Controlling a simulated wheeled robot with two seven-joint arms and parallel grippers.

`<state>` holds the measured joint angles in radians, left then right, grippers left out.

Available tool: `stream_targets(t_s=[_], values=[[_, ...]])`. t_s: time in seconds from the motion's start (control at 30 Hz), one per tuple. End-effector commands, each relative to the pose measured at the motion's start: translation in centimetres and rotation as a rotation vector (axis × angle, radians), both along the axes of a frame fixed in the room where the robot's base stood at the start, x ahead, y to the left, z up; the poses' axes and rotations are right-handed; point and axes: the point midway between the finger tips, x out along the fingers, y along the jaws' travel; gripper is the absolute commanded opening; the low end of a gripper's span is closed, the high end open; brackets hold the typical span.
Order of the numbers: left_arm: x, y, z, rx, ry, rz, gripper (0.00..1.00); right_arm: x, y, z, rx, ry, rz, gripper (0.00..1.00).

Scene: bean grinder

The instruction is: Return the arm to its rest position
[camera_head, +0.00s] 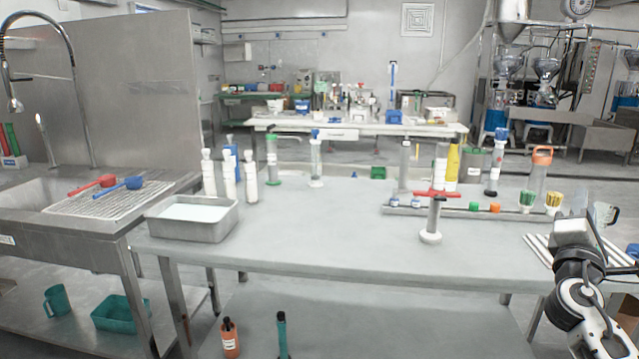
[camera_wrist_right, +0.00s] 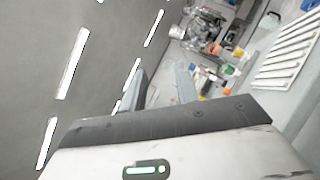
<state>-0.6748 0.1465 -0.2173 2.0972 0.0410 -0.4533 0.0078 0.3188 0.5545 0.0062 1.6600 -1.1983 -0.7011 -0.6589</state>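My right arm comes in at the lower right of the head view. Its right gripper (camera_head: 592,222) points away from me over the right end of the grey table (camera_head: 330,240), near a white slatted rack (camera_head: 540,250). In the right wrist view two grey fingers stand apart with nothing between them, so the gripper (camera_wrist_right: 162,82) is open and empty. The wrist camera looks up toward the ceiling lights. A grey cylinder with a red T-handle and a white round base (camera_head: 432,215) stands upright on the table, well left of the gripper. My left gripper is not in view.
A steel pan of white liquid (camera_head: 192,218) stands at the table's left. A shelf strip (camera_head: 470,212) with small caps and an orange-topped bottle (camera_head: 540,170) are at the back right. The middle front of the table is clear. A sink (camera_head: 70,215) stands left.

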Motion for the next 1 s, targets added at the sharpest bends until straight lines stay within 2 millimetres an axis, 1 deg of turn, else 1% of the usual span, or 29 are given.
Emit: stream_targets(t_s=[0.03,0.07,0.1,0.27,0.33,0.37,0.4,0.47,0.53,0.57,0.6,0.63,0.67,0.7,0.77,0.8,0.9,1.0], values=[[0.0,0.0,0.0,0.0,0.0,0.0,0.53,-0.4,-1.0,1.3,-0.045,0.0,-0.015,0.31],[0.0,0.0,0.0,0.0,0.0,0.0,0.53,-0.5,-1.2,1.4,-0.057,0.004,-0.013,0.31],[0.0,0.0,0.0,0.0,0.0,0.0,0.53,-0.3,-0.2,-0.9,-0.002,0.026,0.034,0.31],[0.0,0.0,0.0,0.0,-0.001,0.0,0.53,-0.5,2.0,-6.2,0.154,0.073,0.166,0.31],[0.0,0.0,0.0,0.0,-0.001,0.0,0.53,-0.8,3.1,-8.7,0.233,0.099,0.221,0.31],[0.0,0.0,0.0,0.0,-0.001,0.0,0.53,-1.0,3.7,-9.9,0.271,0.11,0.247,0.31],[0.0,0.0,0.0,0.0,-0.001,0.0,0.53,-1.3,4.5,-11.5,0.324,0.127,0.28,0.31],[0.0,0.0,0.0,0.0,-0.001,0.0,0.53,-2.0,5.8,-14.1,0.414,0.155,0.33,0.31],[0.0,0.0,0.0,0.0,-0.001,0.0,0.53,-3.2,7.7,-17.6,0.542,0.192,0.391,0.31],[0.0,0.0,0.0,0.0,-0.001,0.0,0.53,-3.9,8.6,-19.2,0.606,0.212,0.416,0.31],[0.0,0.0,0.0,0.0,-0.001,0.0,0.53,-5.1,10.0,-21.4,0.7,0.238,0.449,0.31],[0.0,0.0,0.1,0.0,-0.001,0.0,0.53,-6.1,11.1,-23.1,0.777,0.259,0.471,0.31],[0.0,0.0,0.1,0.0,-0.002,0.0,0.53,-7.2,12.2,-24.7,0.858,0.279,0.49,0.31],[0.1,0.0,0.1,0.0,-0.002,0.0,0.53,-8.8,13.7,-26.8,0.966,0.304,0.51,0.31],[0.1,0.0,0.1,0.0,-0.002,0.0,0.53,-11.2,15.8,-29.3,1.12,0.336,0.529,0.31],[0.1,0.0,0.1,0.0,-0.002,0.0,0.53,-12.7,17.1,-30.7,1.213,0.353,0.532,0.31],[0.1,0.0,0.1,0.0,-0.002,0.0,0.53,-16.2,19.9,-33.2,1.418,0.388,0.525,0.31],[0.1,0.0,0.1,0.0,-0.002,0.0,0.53,-19.3,22.2,-34.9,1.592,0.412,0.503,0.31]])
